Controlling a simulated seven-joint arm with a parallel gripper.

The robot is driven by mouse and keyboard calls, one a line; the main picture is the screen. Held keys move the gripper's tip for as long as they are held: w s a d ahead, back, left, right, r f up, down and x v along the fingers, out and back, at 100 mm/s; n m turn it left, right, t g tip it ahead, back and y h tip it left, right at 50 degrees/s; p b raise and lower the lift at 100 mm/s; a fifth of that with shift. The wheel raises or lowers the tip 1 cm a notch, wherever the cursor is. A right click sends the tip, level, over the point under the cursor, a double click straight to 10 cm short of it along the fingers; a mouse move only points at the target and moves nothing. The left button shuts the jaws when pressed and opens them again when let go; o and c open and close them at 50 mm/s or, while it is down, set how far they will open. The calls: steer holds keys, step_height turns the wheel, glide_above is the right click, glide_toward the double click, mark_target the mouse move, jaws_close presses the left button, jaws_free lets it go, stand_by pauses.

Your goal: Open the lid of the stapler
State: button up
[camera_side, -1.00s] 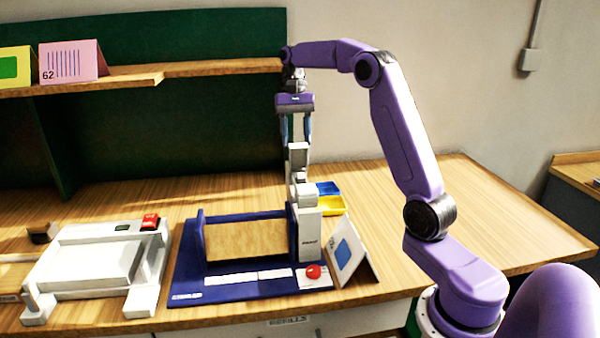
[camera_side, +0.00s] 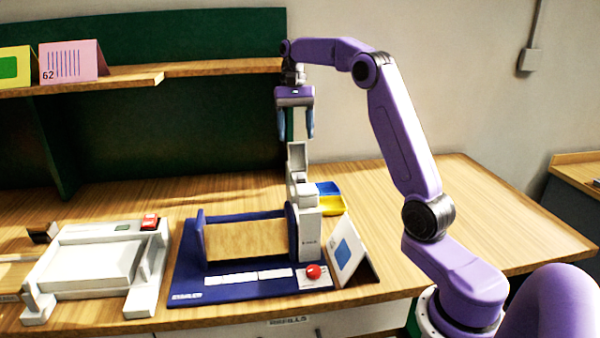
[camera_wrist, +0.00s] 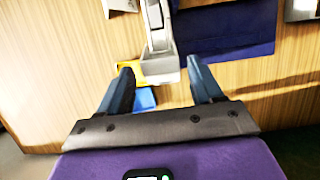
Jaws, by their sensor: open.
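The stapler (camera_side: 308,225) is a pale grey and white unit at the right end of a dark blue base. Its lid (camera_side: 297,160) stands up nearly vertical above the body. My gripper (camera_side: 296,136) is open and empty just above the lid's upper end, pointing down. In the wrist view the stapler (camera_wrist: 158,35) shows beyond and between the spread fingertips of my gripper (camera_wrist: 160,68). I cannot tell whether a fingertip touches the lid.
The blue base (camera_side: 232,290) carries a wooden panel and a red button (camera_side: 313,271). A tent card (camera_side: 347,252) stands close right. Blue and yellow bins (camera_side: 331,206) sit behind. A white machine (camera_side: 97,268) is at left. The table's right side is clear.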

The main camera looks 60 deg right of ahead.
steer(key=shift+r, duration=2.15)
steer(key=shift+a, duration=0.35)
steer(key=s+a+f+n+h, duration=0.1)
steer(key=s+a+f+n, duration=0.2)
steer(key=a, duration=0.4)
steer(key=s+a+f+n+h, duration=0.1)
steer(key=s+a+n, duration=0.3)
steer(key=a, duration=0.2)
steer(key=s+a+f+n, duration=0.2)
steer(key=s+a+n, duration=0.15)
steer(key=a, duration=0.35)
steer(key=s+f+n+t, duration=0.1)
steer(key=s+f+n, duration=0.4)
steer(key=s, duration=0.6)
steer(key=s+f+n+t, duration=0.1)
steer(key=s+f+n, duration=0.3)
steer(key=s, duration=0.6)
steer(key=shift+s+a+f+n+t, duration=0.35)
steer(key=shift+a+f+n+t, duration=0.05)
steer(key=shift+n, duration=0.65)
